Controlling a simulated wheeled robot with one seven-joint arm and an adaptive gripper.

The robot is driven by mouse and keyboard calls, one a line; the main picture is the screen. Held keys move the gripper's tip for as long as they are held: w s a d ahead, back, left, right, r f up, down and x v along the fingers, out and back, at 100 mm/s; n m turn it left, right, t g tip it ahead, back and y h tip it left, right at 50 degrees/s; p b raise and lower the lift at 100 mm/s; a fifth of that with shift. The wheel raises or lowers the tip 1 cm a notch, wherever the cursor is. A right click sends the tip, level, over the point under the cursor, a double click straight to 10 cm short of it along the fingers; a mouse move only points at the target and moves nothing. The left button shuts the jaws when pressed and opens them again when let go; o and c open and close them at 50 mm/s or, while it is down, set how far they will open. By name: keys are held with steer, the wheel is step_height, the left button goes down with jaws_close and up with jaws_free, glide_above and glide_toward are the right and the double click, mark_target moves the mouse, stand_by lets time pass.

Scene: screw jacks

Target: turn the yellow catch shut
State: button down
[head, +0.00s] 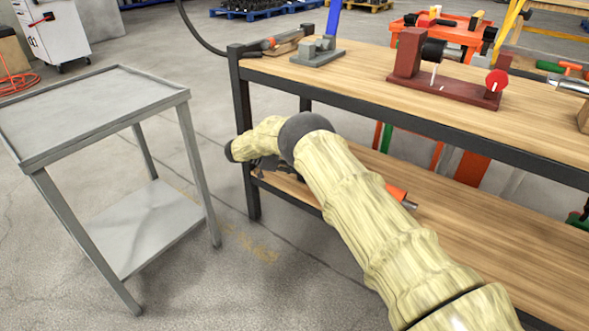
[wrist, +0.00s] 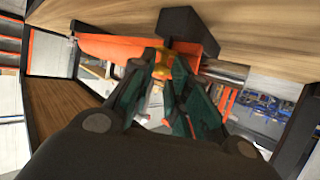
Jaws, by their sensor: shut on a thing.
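The yellow catch (wrist: 162,62) shows in the wrist view, small and partly covered by my fingertips. My gripper (wrist: 162,75) has its two fingers closed in on either side of it. The catch sits at a long orange part (wrist: 105,47) below a dark block (wrist: 188,27) at the wooden underside. In the head view my gripper (head: 268,166) is a dark shape at the left end of the workbench, between its top and lower shelf, largely hidden by my arm. The catch is not visible there.
The workbench (head: 420,108) carries a grey fixture (head: 318,52) and a dark red jack stand (head: 440,85). Its dark leg (head: 242,130) stands close to my gripper. An orange-ended tool (head: 397,194) shows beside my arm. A grey metal cart (head: 95,110) stands left, with open floor between.

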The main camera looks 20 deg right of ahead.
steer(key=shift+s+d+g, duration=0.1)
steer(key=shift+d+g, duration=0.2)
steer(key=shift+d, duration=0.1)
steer(key=c, duration=1.4)
jaws_free()
steer(key=shift+s+d, duration=0.1)
steer(key=shift+d, duration=0.05)
steer(key=shift+w+a, duration=0.2)
steer(key=shift+a, duration=0.45)
steer(key=shift+v, duration=3.5)
steer(key=shift+s, duration=0.15)
